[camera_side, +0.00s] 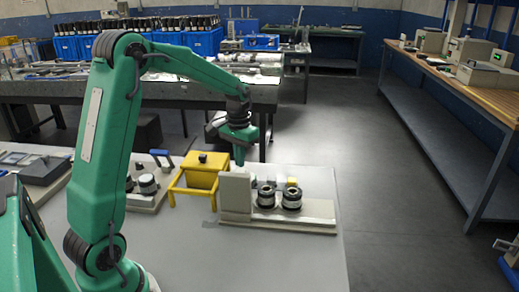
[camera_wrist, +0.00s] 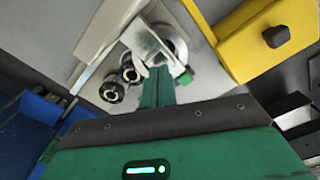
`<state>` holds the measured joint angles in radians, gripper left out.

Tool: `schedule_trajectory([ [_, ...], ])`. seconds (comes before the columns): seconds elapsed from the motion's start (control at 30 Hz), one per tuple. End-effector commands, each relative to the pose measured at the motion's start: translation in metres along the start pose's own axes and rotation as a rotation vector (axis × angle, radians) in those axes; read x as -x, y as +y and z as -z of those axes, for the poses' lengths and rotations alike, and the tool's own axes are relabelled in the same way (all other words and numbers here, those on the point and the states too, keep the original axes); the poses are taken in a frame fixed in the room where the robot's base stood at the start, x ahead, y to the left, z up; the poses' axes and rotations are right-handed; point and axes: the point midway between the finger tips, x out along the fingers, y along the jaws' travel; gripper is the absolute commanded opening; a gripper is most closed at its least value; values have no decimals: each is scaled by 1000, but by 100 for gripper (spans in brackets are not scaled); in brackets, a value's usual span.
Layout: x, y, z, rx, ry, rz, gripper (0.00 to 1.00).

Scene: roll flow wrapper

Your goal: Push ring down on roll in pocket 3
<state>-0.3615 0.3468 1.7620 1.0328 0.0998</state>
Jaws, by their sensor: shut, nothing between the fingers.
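The pale fixture (camera_side: 310,222) stands on the grey table, with a tall block at its left end. In the wrist view my gripper (camera_wrist: 160,70) is in front of a round pale grey part (camera_wrist: 172,44). I cannot tell which pocket is 3.
A yellow box on legs (camera_side: 205,175) with a dark knob stands close left of the fixture. Further left is another pale holder with cylinders (camera_side: 148,185). The table in front of the fixture is clear.

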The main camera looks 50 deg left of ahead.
Motion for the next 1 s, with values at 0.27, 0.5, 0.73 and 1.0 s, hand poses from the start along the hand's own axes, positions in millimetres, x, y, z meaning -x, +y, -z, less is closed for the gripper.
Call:
schedule_trajectory([
  [0.27, 0, 0, 0, 0, 0, 0, 0],
  [0.5, 0, 0, 0, 0, 0, 0, 0],
  [0.73, -3, 0, 0, 0, -1, 0, 0],
  [1.0, -10, 0, 0, 0, -1, 0, 0],
])
